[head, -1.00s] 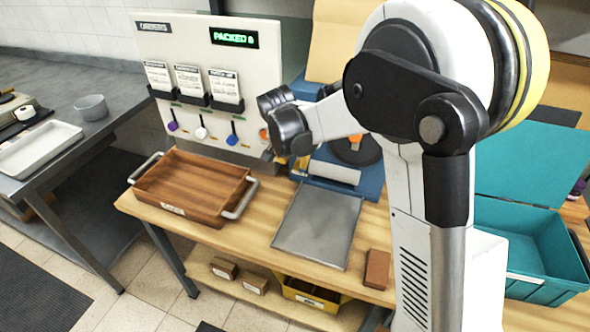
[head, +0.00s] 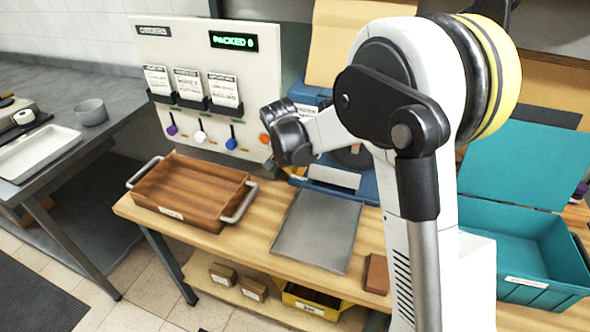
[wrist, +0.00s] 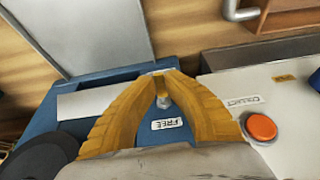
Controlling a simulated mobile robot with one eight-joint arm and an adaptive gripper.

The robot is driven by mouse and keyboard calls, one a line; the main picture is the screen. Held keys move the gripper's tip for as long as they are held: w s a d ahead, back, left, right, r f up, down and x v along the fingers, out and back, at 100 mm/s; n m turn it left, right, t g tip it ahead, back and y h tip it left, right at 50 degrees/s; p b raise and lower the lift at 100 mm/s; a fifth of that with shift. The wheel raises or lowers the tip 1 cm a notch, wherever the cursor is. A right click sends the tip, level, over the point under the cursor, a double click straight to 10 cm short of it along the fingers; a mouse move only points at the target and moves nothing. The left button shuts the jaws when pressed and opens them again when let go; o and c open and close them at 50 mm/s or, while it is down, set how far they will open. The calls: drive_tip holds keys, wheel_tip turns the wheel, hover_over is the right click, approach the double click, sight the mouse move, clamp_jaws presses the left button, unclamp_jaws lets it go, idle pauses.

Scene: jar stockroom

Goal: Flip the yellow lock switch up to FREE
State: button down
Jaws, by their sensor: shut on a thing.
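In the wrist view, my gripper (wrist: 161,75) has its two yellow fingers brought together over the blue machine (wrist: 100,86). The yellow lock switch (wrist: 160,86) shows only as a small piece between the fingertips, with a grey stub just below it; the fingers hide most of it. Its tilt is hard to tell. A white label reading FREE (wrist: 167,124) lies on the blue face between the fingers. In the head view, the blue machine (head: 365,188) stands at the back of the wooden bench, and my arm hides the fingers and switch.
The white panel (head: 180,45) with an orange button (wrist: 261,127) stands close beside my gripper. A grey metal plate (head: 318,232) lies in front of the machine. A wooden tray (head: 190,222) is left; a teal box (head: 520,270) is right.

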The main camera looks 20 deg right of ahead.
drive_tip(key=shift+d+r+g+y+p, duration=0.1)
drive_tip(key=shift+r+g+y+p, duration=0.4)
drive_tip(key=shift+g+p, duration=0.3)
drive_tip(key=shift+f+g+y+p, duration=0.1)
drive_tip(key=shift+g+y+p, duration=0.2)
drive_tip(key=shift+g, duration=0.1)
drive_tip(key=c, duration=1.4)
unclamp_jaws()
drive_tip(key=r, duration=0.4)
drive_tip(key=s+r, duration=0.1)
drive_tip(key=r, duration=0.3)
drive_tip(key=a+r, duration=0.1)
drive_tip(key=r, duration=0.2)
drive_tip(key=shift+s+r, duration=0.2)
drive_tip(key=shift+r, duration=0.2)
